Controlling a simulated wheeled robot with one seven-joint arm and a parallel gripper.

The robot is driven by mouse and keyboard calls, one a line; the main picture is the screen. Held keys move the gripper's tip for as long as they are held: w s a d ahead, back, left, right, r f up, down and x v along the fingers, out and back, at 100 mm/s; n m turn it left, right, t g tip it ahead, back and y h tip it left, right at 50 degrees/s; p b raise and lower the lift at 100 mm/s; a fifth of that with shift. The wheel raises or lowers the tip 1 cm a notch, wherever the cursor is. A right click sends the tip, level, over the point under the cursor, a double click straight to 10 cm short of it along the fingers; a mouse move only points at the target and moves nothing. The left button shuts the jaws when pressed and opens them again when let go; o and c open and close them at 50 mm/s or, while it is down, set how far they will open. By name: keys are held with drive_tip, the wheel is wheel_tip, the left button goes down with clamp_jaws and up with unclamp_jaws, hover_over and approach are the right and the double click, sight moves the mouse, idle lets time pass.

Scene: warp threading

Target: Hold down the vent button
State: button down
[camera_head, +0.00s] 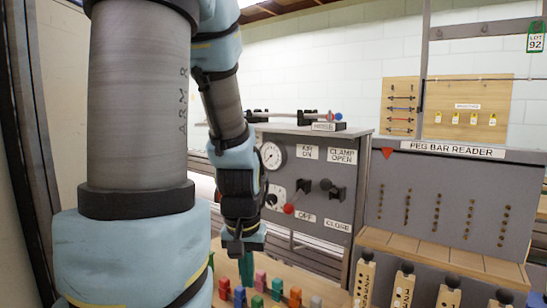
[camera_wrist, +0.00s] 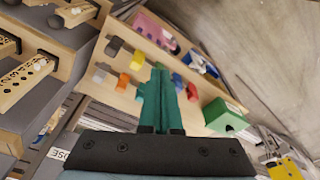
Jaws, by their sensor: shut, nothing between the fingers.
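My gripper (camera_head: 246,284) points down in front of the grey control panel (camera_head: 330,172), above the front wooden board. Its teal fingers are together and empty; they also show in the wrist view (camera_wrist: 160,72). I cannot make out any button labelled vent in either view. My arm hides part of the panel's left side.
Several coloured blocks (camera_head: 277,289) stand on the wooden board below my gripper. The peg bar reader (camera_head: 450,200) stands at the right, with wooden number bars (camera_head: 402,288) before it. A green box (camera_wrist: 226,116) lies right of the fingers in the wrist view.

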drive_tip(key=shift+w+d, duration=0.65)
drive_tip(key=shift+w, duration=0.3)
drive_tip(key=shift+w+d, duration=0.6)
drive_tip(key=shift+w, duration=0.3)
idle(0.7)
idle(0.6)
drive_tip(key=s+a+b, duration=0.4)
drive_tip(key=s, duration=0.1)
drive_tip(key=shift+s, duration=0.35)
idle(0.5)
drive_tip(key=shift+w+d+f+p, duration=0.15)
drive_tip(key=shift+w+d+f, duration=0.15)
drive_tip(key=shift+f, duration=0.25)
drive_tip(key=shift+w+d+f+p, duration=0.1)
drive_tip(key=shift+w+d+f, duration=0.05)
drive_tip(key=shift+w+f, duration=0.3)
drive_tip(key=shift+w+d+f+p, duration=0.15)
drive_tip(key=shift+w+d+f, duration=0.1)
drive_tip(key=shift+f, duration=0.35)
idle(1.2)
